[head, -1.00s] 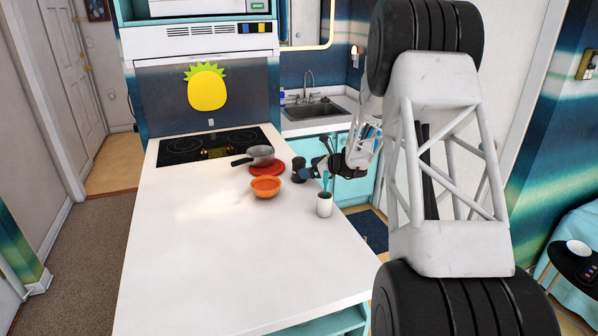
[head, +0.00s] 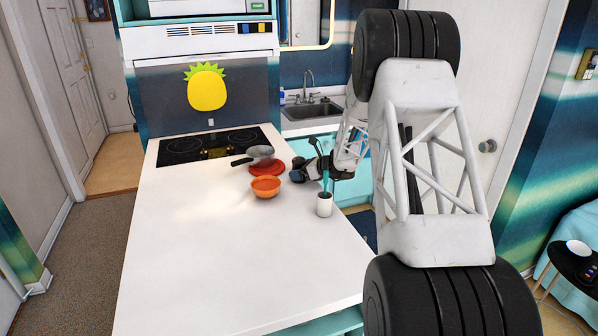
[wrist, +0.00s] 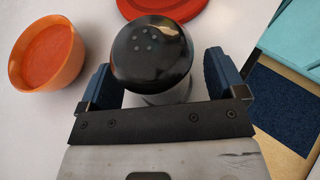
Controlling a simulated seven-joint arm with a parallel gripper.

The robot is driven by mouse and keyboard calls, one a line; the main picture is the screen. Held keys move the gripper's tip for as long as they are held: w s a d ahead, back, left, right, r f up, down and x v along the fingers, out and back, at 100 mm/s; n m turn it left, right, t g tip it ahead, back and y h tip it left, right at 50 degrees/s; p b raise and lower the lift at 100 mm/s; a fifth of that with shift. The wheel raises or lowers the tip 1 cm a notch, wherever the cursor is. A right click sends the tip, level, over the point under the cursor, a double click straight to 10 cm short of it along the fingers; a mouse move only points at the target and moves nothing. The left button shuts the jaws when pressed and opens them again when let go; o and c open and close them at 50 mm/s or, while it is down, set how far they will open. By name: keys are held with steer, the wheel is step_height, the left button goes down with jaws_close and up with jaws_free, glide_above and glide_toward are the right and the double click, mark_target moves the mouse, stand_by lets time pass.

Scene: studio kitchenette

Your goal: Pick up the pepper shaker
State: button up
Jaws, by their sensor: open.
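The pepper shaker (wrist: 150,50) has a glossy black domed top with small holes and a paler body below, and it stands upright on the white counter. In the wrist view it sits between the two blue fingers of my gripper (wrist: 161,78). The fingers are open, one on each side of it; I cannot tell whether either touches it. In the head view my gripper (head: 298,176) is low over the counter and covers much of the shaker.
An orange bowl (head: 265,191) stands just left of my gripper. A white cup (head: 324,208) holding utensils stands close on the right. The front of the counter (head: 220,270) is clear.

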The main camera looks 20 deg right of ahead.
steer(key=c, duration=1.1)
steer(key=shift+r, duration=0.15)
steer(key=shift+r, duration=4.9)
steer(key=shift+a, duration=0.1)
steer(key=shift+s+a+r+n, duration=0.1)
steer(key=shift+s+a+n, duration=0.05)
steer(key=shift+a+n, duration=0.4)
steer(key=s+a+r+n+g+y, duration=0.1)
steer(key=s+a+n+g+y, duration=0.1)
steer(key=a+n, duration=0.4)
steer(key=s+a+r+n+g+y, duration=0.2)
steer(key=s+a+n+y, duration=0.1)
steer(key=a+n, duration=0.4)
steer(key=shift+s+r+n+g+y, duration=0.2)
steer(key=shift+n+g+y, duration=0.25)
steer(key=shift+n, duration=0.7)
